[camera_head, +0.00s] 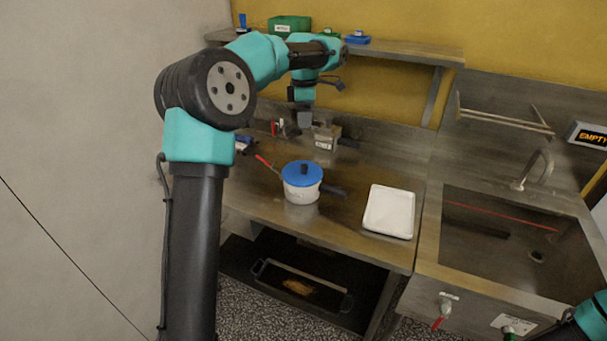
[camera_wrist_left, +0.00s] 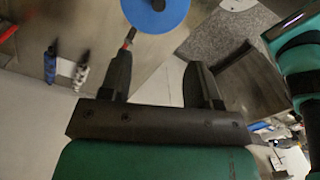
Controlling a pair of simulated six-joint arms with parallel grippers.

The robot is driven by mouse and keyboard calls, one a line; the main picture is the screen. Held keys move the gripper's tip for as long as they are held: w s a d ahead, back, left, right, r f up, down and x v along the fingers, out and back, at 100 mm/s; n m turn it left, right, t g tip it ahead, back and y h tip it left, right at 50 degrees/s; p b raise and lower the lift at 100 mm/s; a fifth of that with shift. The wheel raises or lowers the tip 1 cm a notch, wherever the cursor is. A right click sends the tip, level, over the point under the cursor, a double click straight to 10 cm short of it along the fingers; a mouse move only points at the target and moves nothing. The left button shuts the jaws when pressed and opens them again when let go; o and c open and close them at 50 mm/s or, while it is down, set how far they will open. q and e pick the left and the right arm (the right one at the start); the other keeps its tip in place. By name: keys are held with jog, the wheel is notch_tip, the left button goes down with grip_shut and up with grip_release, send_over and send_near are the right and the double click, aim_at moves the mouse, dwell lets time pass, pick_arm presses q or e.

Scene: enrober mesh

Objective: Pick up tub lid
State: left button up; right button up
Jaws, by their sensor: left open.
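A round blue lid (camera_head: 302,173) with a dark knob sits on a white tub (camera_head: 300,193) on the steel worktop. The lid also shows at the top edge of the left wrist view (camera_wrist_left: 155,12), partly cut off. My left gripper (camera_head: 304,119) is above the back of the worktop, behind the tub and apart from it. In the left wrist view its two dark fingers (camera_wrist_left: 162,60) are spread with nothing held between them. Part of my right arm shows at the lower right of the head view, but I cannot make out its gripper.
A red-handled tool (camera_head: 266,162) is beside the tub, and a dark handle (camera_head: 333,190) is at its right. A white tray (camera_head: 389,211) lies to the right, before the sink (camera_head: 500,240). A small metal box (camera_head: 326,135) stands behind. A shelf (camera_head: 400,52) runs above.

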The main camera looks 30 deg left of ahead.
pick_arm(q)
send_over(305, 165)
notch_tip(305, 165, down, 12)
jog(key=shift+s+r, duration=0.1)
jog(key=shift+s, duration=0.05)
dwell(0.4)
jog(key=shift+f, duration=2.65)
jog(key=c, duration=1)
